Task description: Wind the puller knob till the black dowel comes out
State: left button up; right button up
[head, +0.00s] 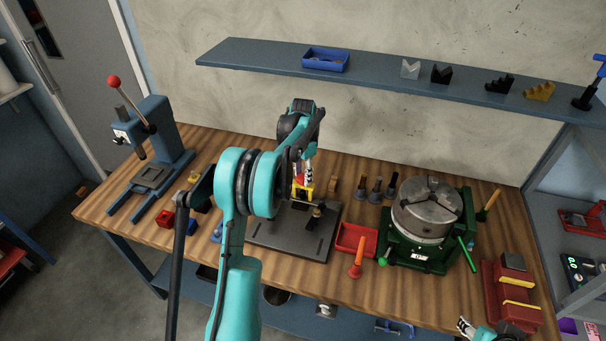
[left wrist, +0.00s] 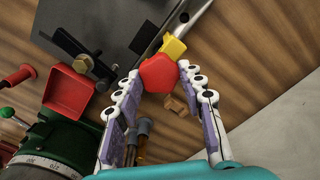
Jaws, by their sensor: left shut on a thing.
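The puller has a red knob (left wrist: 158,73) and a yellow body (left wrist: 173,46); the body also shows in the head view (head: 303,191). It stands on a dark grey plate (head: 284,238) on the wooden bench. My left gripper (head: 304,172) comes down from above and is shut on the red knob, with its fingertips on either side of it in the left wrist view. I cannot make out the black dowel; the puller and my fingers cover that spot. My right gripper (head: 465,326) shows only in part at the bottom edge, away from the puller.
A dark clamp (head: 316,216) stands on the plate close to the puller. To the right are a red tray (head: 355,240), an orange-handled tool (head: 357,258) and a green-based chuck (head: 427,210). A blue arbor press (head: 160,150) stands at left. A shelf (head: 380,78) runs above the bench.

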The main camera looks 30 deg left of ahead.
aim_at(303, 177)
dwell(0.3)
pick_arm(q)
jog(key=o, duration=1.2)
jog(key=shift+c, duration=0.2)
jog(key=shift+r, duration=0.1)
notch_tip(303, 177, up, 12)
